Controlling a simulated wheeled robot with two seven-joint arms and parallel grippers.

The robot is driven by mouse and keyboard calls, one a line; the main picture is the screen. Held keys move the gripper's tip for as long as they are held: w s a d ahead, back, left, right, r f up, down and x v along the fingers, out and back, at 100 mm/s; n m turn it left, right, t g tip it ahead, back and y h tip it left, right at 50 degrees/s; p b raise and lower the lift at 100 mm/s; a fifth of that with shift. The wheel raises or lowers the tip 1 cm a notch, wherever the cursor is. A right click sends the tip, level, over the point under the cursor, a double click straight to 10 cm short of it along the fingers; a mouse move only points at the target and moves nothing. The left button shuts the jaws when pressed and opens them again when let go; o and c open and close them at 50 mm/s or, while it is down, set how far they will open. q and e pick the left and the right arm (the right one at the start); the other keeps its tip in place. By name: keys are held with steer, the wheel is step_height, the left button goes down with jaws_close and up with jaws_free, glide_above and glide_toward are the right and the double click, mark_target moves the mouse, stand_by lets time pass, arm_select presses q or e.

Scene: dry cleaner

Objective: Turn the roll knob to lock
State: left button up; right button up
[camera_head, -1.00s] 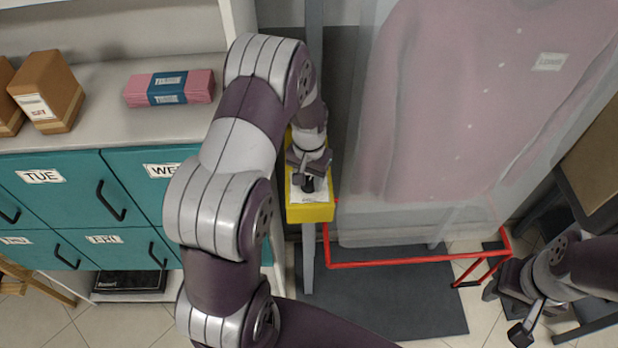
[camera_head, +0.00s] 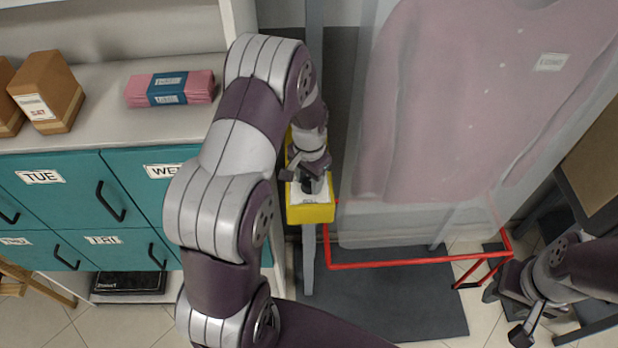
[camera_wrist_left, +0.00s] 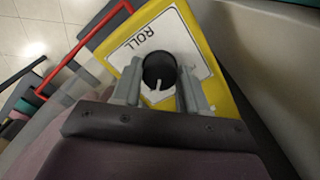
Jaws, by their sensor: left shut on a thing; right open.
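The yellow control box (camera_head: 311,212) with a white panel is on a grey post in the middle of the head view. In the left wrist view the box (camera_wrist_left: 213,65) carries the label ROLL and a black round knob (camera_wrist_left: 159,68) with a white pointer mark. My left gripper (camera_wrist_left: 157,92) is shut on the knob, with one finger on each side. In the head view my left gripper (camera_head: 308,180) is over the box and partly hides the knob. My right gripper (camera_head: 502,312) is open and empty at the lower right, away from the box.
A red bar frame (camera_head: 400,262) runs beside the box above a dark mat (camera_head: 385,300). A pink garment (camera_head: 450,100) hangs in clear film to the right. Teal drawers (camera_head: 60,190) and a counter with a pink bundle (camera_head: 170,88) stand left.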

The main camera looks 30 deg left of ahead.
mark_target(309, 187)
arm_select(q)
steer(key=shift+w+r, duration=0.15)
steer(key=shift+w, duration=0.05)
steer(key=o, duration=1.1)
steer(key=shift+c, duration=0.2)
steer(key=shift+s, duration=0.1)
steer(key=shift+r, duration=0.2)
step_height(309, 187, up, 12)
steer(key=b, duration=0.3)
steer(key=s+d+f+n+b, duration=0.1)
steer(key=s+d+f+b, duration=0.1)
steer(key=s, duration=0.5)
steer(key=s+d+f+n+t+b, duration=0.1)
steer(key=s+d+f+b, duration=0.1)
steer(key=s+d+f, duration=0.3)
steer(key=shift+s+d+f+n, duration=0.3)
steer(key=shift+s+d, duration=0.4)
steer(key=shift+s, duration=0.25)
